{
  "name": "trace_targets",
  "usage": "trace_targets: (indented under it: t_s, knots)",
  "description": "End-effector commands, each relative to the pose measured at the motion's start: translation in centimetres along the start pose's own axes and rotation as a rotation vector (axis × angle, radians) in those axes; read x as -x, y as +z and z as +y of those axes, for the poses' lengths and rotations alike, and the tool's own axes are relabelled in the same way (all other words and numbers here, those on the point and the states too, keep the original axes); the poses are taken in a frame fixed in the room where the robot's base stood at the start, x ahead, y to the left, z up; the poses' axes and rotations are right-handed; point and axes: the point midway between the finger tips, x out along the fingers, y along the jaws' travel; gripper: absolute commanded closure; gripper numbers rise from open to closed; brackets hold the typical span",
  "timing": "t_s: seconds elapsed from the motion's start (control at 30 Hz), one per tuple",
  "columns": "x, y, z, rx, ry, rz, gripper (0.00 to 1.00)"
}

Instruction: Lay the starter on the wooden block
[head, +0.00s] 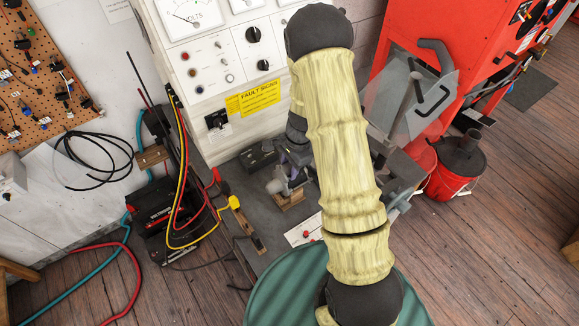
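A small grey metal unit with a pale cylindrical end (277,185), which looks like the starter, is on the dark bench top, left of my covered arm. A small wooden block (290,199) shows directly under or just in front of it; I cannot tell whether they touch. A dark grey part just above, at the arm's left edge, seems to be my wrist. My arm in its pale yellow cover hides much of the bench. My gripper's fingers cannot be made out clearly, nor whether they hold the metal unit.
A white test panel (222,100) with dials stands behind the bench (235,180). A dark box (258,157) sits at the bench's back. Coloured cables and clamps hang at the left. A red machine (400,40) and red bucket (452,180) stand right. A green ribbed drum (275,295) is in front.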

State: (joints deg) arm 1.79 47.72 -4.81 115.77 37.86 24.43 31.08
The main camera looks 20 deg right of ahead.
Motion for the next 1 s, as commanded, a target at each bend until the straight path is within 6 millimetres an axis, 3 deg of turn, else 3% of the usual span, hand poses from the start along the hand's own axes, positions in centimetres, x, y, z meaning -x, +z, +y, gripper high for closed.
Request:
trace_targets:
  t_s: [0.03,0.13,0.57,0.77,1.0]
  knots:
    - [0.1,0.0,-0.1,0.001,-0.003,0.0,0.58]
    - [0.0,0.0,-0.1,0.001,-0.001,0.0,0.41]
    - [0.4,0.0,0.1,0.001,0.002,0.0,0.41]
    - [3.0,0.0,0.0,0.002,-0.002,0.002,0.41]
    - [7.6,0.0,-0.1,0.003,-0.004,0.002,0.41]
